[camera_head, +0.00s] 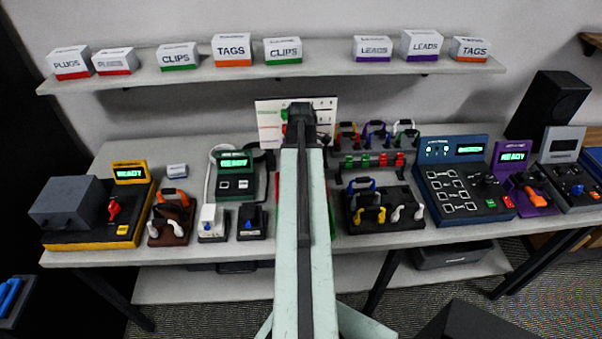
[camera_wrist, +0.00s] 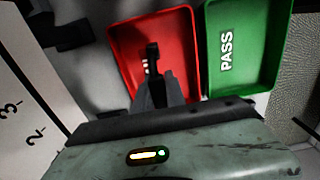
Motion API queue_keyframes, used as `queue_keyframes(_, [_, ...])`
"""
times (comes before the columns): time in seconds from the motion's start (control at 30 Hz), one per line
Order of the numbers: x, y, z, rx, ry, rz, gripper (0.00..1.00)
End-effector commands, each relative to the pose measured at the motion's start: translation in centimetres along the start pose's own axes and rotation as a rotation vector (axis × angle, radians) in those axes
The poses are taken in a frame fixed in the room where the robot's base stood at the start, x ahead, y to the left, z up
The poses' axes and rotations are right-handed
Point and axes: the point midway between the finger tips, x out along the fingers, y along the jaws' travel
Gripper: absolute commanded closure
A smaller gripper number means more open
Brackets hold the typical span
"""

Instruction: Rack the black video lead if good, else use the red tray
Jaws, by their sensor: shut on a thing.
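My gripper (camera_wrist: 158,90) is shut on a small black piece (camera_wrist: 152,56) with pale marks, which looks like part of the black video lead; the rest of the lead is not clear. The piece is over the red tray (camera_wrist: 181,28) in the wrist view; I cannot tell whether it touches the tray. The green tray (camera_wrist: 246,72), marked PASS, lies just to the right. In the head view my arm covers most of both trays and what I hold.
A yellow-edged tester (camera_head: 95,235) and a green READY tester (camera_head: 234,183) stand left of my arm. A shelf (camera_head: 330,72) of labelled boxes runs above the bench.

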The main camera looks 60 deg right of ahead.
Motion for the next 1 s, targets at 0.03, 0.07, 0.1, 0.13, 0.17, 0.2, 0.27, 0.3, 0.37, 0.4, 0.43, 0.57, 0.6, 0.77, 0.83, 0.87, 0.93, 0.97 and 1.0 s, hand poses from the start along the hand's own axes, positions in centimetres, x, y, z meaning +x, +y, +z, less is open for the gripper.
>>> queue_keyframes(0.03, [-0.01, 0.0, 0.02, 0.0, 0.0, 0.0, 1.0])
queue_keyframes(0.07, [0.0, 0.0, 0.02, 0.0, 0.0, 0.0, 1.0])
queue_keyframes(0.1, [0.0, 0.0, 0.02, 0.0, 0.0, 0.0, 1.0])
queue_keyframes(0.13, [0.0, 0.0, 0.03, 0.0, 0.0, 0.0, 1.0])
queue_keyframes(0.17, [0.0, 0.0, 0.03, 0.001, 0.0, 0.0, 1.0])
queue_keyframes(0.2, [0.0, 0.0, 0.04, 0.001, 0.0, 0.0, 1.0])
queue_keyframes(0.27, [0.0, 0.0, 0.04, 0.001, 0.0, 0.0, 1.0])
queue_keyframes(0.3, [0.03, 0.0, 0.05, 0.001, 0.0, 0.0, 1.0])
queue_keyframes(0.37, [0.12, 0.0, 0.05, 0.001, 0.0, 0.0, 1.0])
queue_keyframes(0.4, [0.21, 0.0, 0.06, 0.001, 0.0, 0.0, 1.0])
queue_keyframes(0.43, [0.29, 0.0, 0.06, 0.001, 0.0, 0.0, 1.0])
queue_keyframes(0.57, [0.72, 0.0, 0.07, 0.001, 0.0, 0.0, 1.0])
queue_keyframes(0.6, [0.83, 0.0, 0.08, 0.001, 0.0, 0.0, 1.0])
queue_keyframes(0.77, [0.95, 0.0, 0.1, 0.002, 0.0, 0.0, 1.0])
queue_keyframes(0.83, [0.9, 0.0, 0.1, 0.002, 0.0, 0.0, 1.0])
queue_keyframes(0.87, [0.9, 0.02, 0.16, 0.002, 0.0, 0.0, 1.0])
queue_keyframes(0.93, [0.9, 0.04, 0.2, 0.003, 0.0, 0.0, 1.0])
queue_keyframes(0.97, [0.89, 0.04, 0.2, 0.003, 0.0, 0.0, 1.0])
queue_keyframes(1.0, [0.89, 0.04, 0.2, 0.003, 0.0, 0.0, 1.0])
